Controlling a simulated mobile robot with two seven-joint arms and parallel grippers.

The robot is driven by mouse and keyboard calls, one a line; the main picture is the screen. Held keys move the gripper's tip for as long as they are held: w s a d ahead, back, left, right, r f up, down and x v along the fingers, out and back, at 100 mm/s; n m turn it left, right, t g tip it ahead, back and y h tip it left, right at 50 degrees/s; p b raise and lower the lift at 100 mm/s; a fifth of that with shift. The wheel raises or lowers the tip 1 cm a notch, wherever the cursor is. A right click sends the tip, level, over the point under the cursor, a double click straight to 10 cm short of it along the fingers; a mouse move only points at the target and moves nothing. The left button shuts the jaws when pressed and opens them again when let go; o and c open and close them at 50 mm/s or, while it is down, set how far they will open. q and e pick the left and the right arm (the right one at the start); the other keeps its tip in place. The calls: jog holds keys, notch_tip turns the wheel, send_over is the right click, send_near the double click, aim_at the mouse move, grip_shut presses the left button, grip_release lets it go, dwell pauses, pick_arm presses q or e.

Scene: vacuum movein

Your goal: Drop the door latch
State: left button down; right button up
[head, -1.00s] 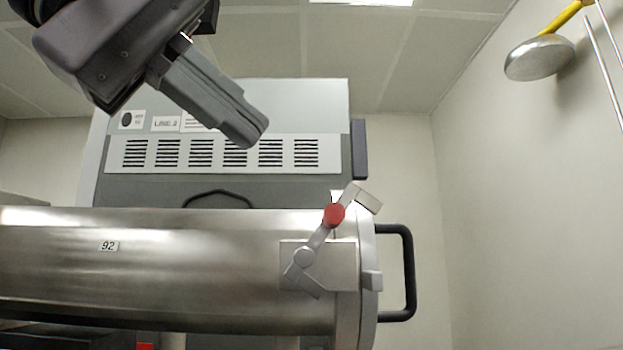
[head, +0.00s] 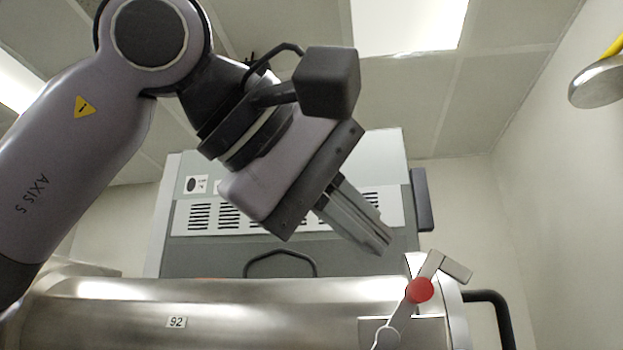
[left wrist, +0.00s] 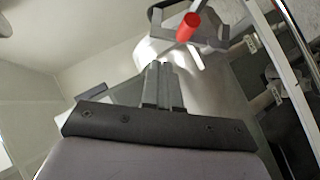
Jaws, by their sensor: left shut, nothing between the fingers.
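The door latch (head: 408,304) is a grey metal lever with a red knob (head: 420,290) on the right end of the steel chamber (head: 250,312). It slants up and right from its pivot, and its squared end stands above the knob. In the left wrist view the red knob (left wrist: 187,27) and the latch bar (left wrist: 222,42) show at the top, beyond the fingertips. My left gripper (head: 384,246) is shut and empty, up and left of the knob and apart from it. Its fingers also show in the left wrist view (left wrist: 160,68). My right gripper is not in view.
A black door handle (head: 497,312) stands out right of the latch. A grey cabinet (head: 290,225) with vents stands behind the chamber. A shower head (head: 597,84) hangs at the upper right. The space between the cabinet and the right wall is clear.

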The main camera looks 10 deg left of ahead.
pick_arm(q)
jog(key=shift+d+f, duration=0.75)
jog(key=shift+d, duration=0.3)
jog(key=shift+y, duration=0.3)
